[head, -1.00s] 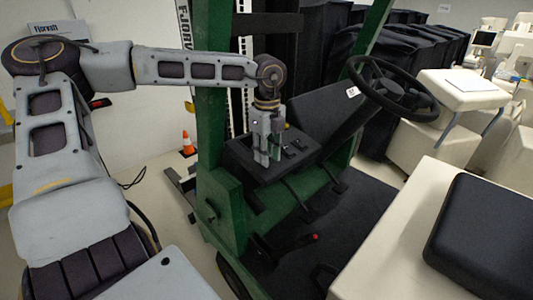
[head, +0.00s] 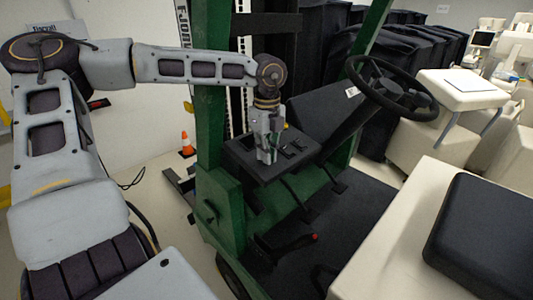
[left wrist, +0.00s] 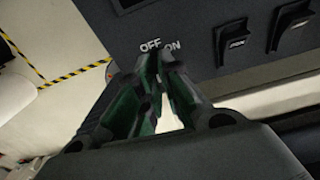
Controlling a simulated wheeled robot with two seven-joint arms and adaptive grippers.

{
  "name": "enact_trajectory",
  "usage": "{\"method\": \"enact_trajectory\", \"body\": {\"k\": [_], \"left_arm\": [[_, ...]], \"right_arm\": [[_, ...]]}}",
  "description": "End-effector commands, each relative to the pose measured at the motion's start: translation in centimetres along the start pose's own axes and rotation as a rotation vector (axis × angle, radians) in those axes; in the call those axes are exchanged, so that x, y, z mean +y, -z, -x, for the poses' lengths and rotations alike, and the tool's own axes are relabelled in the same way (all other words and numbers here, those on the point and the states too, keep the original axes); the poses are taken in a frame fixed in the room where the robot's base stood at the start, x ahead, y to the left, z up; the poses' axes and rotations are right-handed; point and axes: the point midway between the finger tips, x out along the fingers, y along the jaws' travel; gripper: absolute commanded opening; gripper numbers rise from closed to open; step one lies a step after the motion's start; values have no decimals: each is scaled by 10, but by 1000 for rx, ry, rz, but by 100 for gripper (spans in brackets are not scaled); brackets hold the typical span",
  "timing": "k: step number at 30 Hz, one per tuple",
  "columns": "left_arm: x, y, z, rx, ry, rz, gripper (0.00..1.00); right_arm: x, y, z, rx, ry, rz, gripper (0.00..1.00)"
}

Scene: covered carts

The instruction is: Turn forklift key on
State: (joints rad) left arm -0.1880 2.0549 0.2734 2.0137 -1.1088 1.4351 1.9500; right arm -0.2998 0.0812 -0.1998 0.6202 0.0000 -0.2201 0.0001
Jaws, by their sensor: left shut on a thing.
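The forklift's black control panel (head: 240,160) lies in front of the steering column in the head view. My left gripper (head: 266,158) points down onto this panel. In the left wrist view, the fingertips of my left gripper (left wrist: 158,62) are close together right at the white OFF label (left wrist: 150,45) and ON label (left wrist: 172,47). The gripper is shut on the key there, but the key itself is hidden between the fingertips. I cannot tell which label the key points to. My right gripper is not in view.
Black levers (left wrist: 233,42) stand on the panel to the right of the gripper. The steering wheel (head: 391,90) is to the right, and a green forklift post (head: 211,120) stands close to my left forearm. A black seat (head: 485,235) is at the lower right.

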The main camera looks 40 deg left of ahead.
Motion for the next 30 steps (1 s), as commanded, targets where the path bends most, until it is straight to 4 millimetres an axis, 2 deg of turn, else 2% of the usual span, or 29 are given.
{"method": "enact_trajectory", "body": {"k": [14, 24, 30], "left_arm": [[-1, 0, -1, -2, -54, -254, 0], [-2, 1, -1, -2, -103, -484, 0], [-2, 1, -1, -1, -133, -624, 0]], "right_arm": [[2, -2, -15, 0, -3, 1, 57], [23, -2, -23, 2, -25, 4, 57], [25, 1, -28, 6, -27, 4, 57]]}}
